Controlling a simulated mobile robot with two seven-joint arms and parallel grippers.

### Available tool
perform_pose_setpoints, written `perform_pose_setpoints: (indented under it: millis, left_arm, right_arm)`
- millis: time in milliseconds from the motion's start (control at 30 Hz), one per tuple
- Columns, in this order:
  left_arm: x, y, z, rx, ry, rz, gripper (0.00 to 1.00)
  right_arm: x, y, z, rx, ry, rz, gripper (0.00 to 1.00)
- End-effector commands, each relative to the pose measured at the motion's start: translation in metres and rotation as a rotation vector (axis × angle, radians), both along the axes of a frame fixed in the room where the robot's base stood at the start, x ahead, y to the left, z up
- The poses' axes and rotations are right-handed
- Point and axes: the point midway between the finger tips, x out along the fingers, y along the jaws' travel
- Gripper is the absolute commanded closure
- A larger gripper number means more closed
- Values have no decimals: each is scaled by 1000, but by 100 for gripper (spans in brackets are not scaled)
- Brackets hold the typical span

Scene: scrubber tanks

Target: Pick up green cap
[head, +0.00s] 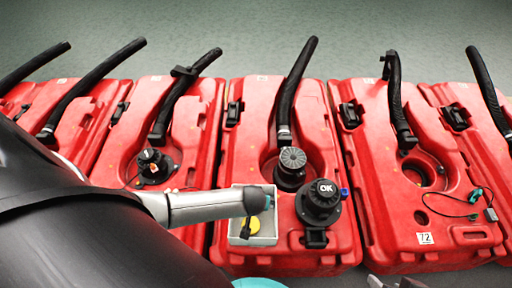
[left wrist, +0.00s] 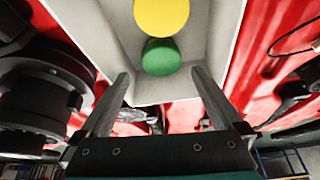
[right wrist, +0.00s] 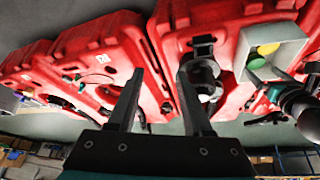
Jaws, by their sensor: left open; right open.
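The green cap (left wrist: 161,57) lies in a light grey tray (left wrist: 80,18), beside and touching or nearly touching a yellow cap (left wrist: 162,15). My left gripper (left wrist: 160,76) is open and empty, its fingers pointing into the tray with the green cap between and just ahead of the tips. In the head view the left gripper (head: 252,205) covers part of the tray (head: 238,240), hiding the green cap; the yellow cap (head: 250,226) shows. The right wrist view shows the green cap (right wrist: 255,62) too. My right gripper (right wrist: 158,74) is open and empty, away from the tray.
Several red tanks (head: 335,240) with black hoses stand in a row. An open hole (head: 418,173) is in the tank farther right.

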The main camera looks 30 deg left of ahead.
Motion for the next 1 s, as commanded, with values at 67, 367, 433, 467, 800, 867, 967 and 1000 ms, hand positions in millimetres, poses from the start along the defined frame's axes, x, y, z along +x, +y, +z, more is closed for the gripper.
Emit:
perform_pose_setpoints:
  millis: [67,367,433,467,800,867,967,1000]
  left_arm:
    - [2,1,-6,1,0,0,0]
    - [4,2,-10,0,-1,0,0]
    - [4,3,-13,1,-2,0,0]
    - [5,3,-14,1,-2,0,0]
    - [6,5,-25,0,-1,1,0]
    - [7,5,-27,0,-1,1,0]
    - [8,6,-30,0,-1,1,0]
    - [8,6,-32,0,-1,0,0]
  right_arm:
    - [0,1,4,4,-16,2,50]
    - [4,6,8,20,-59,12,50]
    - [9,11,5,33,-88,19,50]
    - [11,13,5,38,-103,23,50]
    - [32,37,0,114,-276,56,50]
    - [35,41,0,128,-306,61,50]
    - [39,48,0,152,-355,68,50]
    - [41,51,1,162,-375,70,50]
